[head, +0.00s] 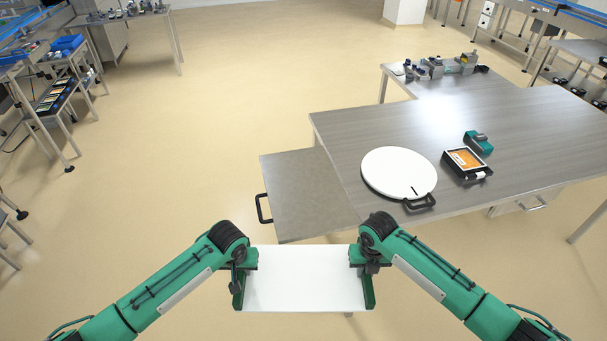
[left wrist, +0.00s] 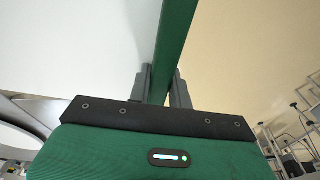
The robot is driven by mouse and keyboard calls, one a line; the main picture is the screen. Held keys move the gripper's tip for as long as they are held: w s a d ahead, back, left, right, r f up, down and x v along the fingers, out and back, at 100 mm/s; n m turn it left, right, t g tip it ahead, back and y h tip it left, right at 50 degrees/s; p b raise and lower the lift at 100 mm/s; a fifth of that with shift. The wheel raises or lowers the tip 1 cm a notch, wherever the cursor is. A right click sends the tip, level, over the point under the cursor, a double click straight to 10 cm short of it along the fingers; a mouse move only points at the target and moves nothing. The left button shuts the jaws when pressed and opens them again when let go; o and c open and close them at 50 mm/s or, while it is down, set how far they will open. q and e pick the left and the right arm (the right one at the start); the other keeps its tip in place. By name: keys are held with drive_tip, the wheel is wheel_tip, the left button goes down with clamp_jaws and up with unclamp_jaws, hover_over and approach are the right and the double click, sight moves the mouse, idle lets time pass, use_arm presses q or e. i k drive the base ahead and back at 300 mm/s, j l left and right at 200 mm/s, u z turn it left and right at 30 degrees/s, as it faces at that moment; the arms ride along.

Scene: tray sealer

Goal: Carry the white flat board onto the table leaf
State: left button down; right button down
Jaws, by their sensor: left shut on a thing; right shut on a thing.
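The white flat board (head: 305,280) is held level between my two grippers, with green strips along its left and right ends. My left gripper (head: 240,280) is shut on its left end. In the left wrist view, the fingers of my left gripper (left wrist: 160,85) close on the green edge strip (left wrist: 176,45), with the white board face (left wrist: 80,45) to the left. My right gripper (head: 368,270) is shut on its right end. The grey table leaf (head: 308,192) lies just beyond the board, attached to the left of the big table. Its surface is bare.
The big grey table (head: 480,130) carries a round white disc (head: 398,172) with a black handle (head: 419,202), an orange-screened device (head: 466,163) and a teal device (head: 478,142). A black handle (head: 262,208) sticks out from the leaf's left edge. Open floor lies to the left.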

sight(304, 186)
drive_tip(key=i, duration=1.35)
